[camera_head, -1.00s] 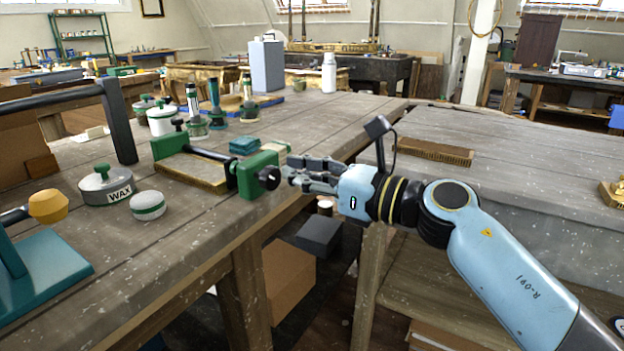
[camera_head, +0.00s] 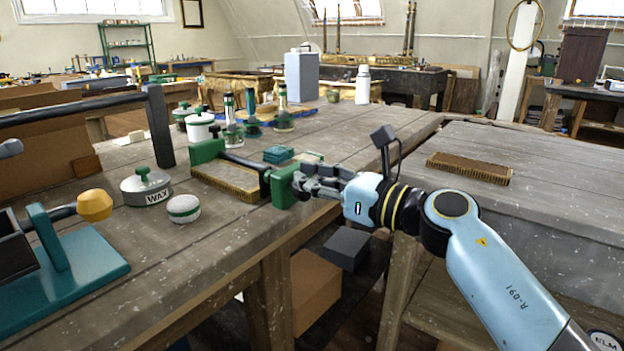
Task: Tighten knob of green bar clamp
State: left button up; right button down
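The green bar clamp lies across the workbench, with one green jaw (camera_head: 207,150) at its far end and the other green jaw (camera_head: 283,187) at the bench's front edge. A gilt-edged board (camera_head: 226,180) lies along its dark bar. My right gripper (camera_head: 300,182) is at the clamp's near end, with its fingers at the dark knob. The fingers largely hide the knob, so I cannot tell whether they grip it.
A WAX tin (camera_head: 146,189) and a small white-and-green round tin (camera_head: 183,209) stand left of the clamp. A teal stand (camera_head: 75,275) is at front left. Several green-based tools stand behind. A brush (camera_head: 469,168) lies on the right-hand bench, which is otherwise mostly clear.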

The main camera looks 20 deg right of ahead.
jog(key=shift+d+f+b, duration=0.1)
jog(key=shift+f+b, duration=0.25)
jog(key=shift+f, duration=0.05)
jog(key=shift+w+d, duration=0.2)
dwell(0.6)
jog(key=shift+w+d+f, duration=0.25)
jog(key=shift+w+d, duration=0.2)
jog(key=shift+d, duration=0.2)
jog(key=shift+f, duration=0.1)
dwell(0.3)
jog(key=r+v, duration=0.1)
jog(key=v, duration=0.5)
jog(key=shift+w+d+r, duration=0.15)
jog(key=shift+d+r, duration=0.05)
